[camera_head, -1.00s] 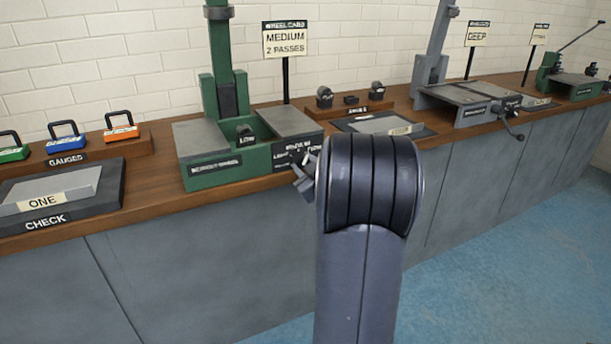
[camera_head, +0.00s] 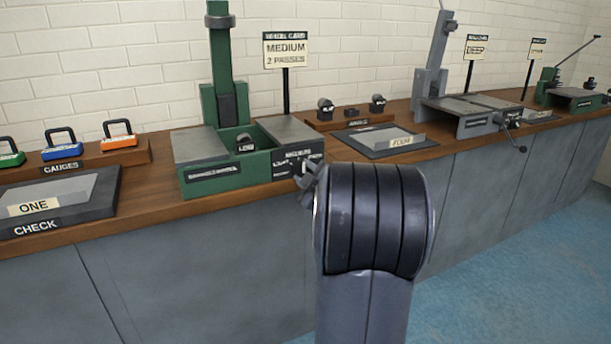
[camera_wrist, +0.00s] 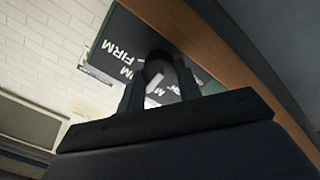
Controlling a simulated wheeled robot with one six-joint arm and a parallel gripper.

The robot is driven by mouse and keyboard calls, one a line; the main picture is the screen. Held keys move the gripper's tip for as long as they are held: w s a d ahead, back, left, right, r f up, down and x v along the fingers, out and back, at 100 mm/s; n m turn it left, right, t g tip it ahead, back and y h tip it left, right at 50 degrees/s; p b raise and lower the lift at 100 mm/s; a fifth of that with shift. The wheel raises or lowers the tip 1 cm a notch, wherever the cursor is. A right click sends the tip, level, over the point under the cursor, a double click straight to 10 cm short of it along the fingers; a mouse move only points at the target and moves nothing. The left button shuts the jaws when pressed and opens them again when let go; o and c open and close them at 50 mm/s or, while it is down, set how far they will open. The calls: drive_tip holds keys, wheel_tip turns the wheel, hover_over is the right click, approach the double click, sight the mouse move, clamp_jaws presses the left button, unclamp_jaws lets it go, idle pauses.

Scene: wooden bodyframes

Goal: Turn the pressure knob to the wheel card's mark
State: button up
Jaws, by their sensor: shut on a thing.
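The wheel card (camera_head: 287,50) stands on a post behind the green machine (camera_head: 225,178) and reads MEDIUM, 2 PASSES. The lettered dial panel (camera_head: 290,166) is on the front right of that machine. My gripper (camera_head: 311,180) is at this panel, partly hidden by my arm. In the wrist view, my gripper (camera_wrist: 158,88) is shut on the dark round pressure knob (camera_wrist: 158,70). FIRM is readable on the panel (camera_wrist: 118,50) beside the knob; other lettering is partly covered. I cannot tell which mark the knob points to.
A gauge rack (camera_head: 100,155) with coloured blocks and a CHECK plate (camera_head: 98,198) are on the left. A FOUR plate (camera_head: 370,150) and a grey machine (camera_head: 470,120) with a crank are on the right. The blue floor (camera_head: 500,250) in front is clear.

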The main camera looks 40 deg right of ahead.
drive_tip(key=o, duration=1)
drive_tip(key=p+v, duration=0.2)
drive_tip(key=v, duration=0.8)
drive_tip(key=shift+s, duration=0.4)
drive_tip(key=b+x, duration=0.2)
drive_tip(key=x, duration=0.8)
drive_tip(key=shift+w+a, duration=0.1)
drive_tip(key=shift+w, duration=0.35)
